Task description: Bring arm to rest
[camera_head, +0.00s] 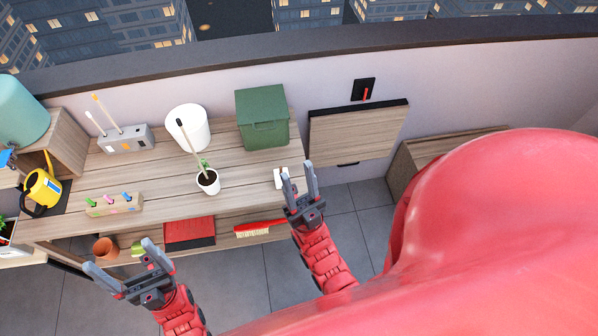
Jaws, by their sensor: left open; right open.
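My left gripper (124,262) is open and empty, in front of the wooden table at the lower left of the head view. My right gripper (299,180) is open at the table's right end. Its fingers point up towards a small white item (278,179) on the tabletop, which they partly overlap in the picture. I cannot tell whether they touch it. Both red arms reach in from the bottom.
The wooden table (150,173) holds a potted plant (207,181), white pot (188,127), green box (262,117), marker holder (113,205) and yellow watering can (41,188). A lower shelf has a red-bristled brush (258,229) and terracotta pot (105,248). Tiled floor (240,283) lies in front.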

